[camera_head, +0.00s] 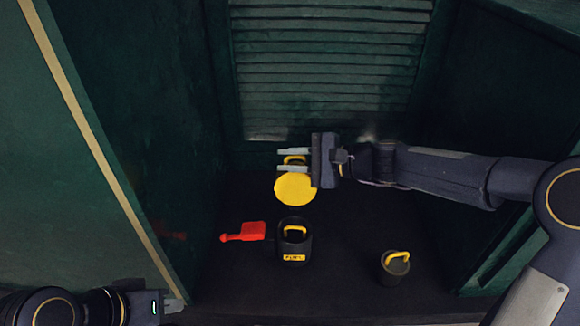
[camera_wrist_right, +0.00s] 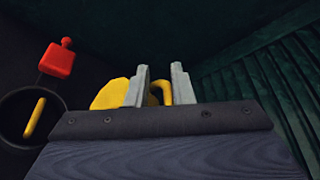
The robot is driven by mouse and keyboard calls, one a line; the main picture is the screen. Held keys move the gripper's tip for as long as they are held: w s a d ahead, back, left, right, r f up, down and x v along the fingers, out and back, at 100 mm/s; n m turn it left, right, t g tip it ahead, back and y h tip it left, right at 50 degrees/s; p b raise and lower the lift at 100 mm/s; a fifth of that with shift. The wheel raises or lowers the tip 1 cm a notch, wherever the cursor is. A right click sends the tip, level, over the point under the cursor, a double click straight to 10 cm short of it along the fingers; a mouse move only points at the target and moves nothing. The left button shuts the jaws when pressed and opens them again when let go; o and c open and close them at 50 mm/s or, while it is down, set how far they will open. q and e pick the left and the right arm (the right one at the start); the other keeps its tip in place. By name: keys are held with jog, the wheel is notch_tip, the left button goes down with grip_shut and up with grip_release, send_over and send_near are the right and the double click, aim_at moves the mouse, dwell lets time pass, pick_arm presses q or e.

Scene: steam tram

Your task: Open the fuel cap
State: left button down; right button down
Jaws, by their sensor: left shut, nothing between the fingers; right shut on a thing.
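A round yellow cap (camera_head: 295,189) with a yellow loop handle is at my right gripper (camera_head: 293,160), above the dark floor. The gripper is shut on the cap's handle. In the right wrist view the handle (camera_wrist_right: 164,92) shows between the two grey fingers, and part of the yellow disc (camera_wrist_right: 108,95) shows beside them. A black container (camera_head: 295,257) with a yellow label reading FUEL stands below, apart from the cap; its top looks dark and open, with a yellow handle there. My left gripper (camera_head: 174,303) is shut and empty at the lower left.
A red brush-like tool (camera_head: 245,232) lies left of the black container. A dark round pot (camera_head: 394,267) with a yellow handle stands to the right. Green walls close in both sides, with a slatted panel (camera_head: 330,70) behind. Floor between the containers is clear.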

jog(key=shift+w+d+f, duration=0.2)
jog(key=shift+w+f, duration=0.05)
jog(key=shift+f, duration=0.5)
jog(key=c, duration=1.5)
grip_release()
jog(key=shift+w, duration=0.1)
jog(key=v, duration=0.2)
jog(key=b+v, duration=0.1)
jog(key=v, duration=0.5)
jog(key=shift+a+r+b, duration=0.15)
jog(key=shift+r+b, duration=0.15)
jog(key=shift+r, duration=0.1)
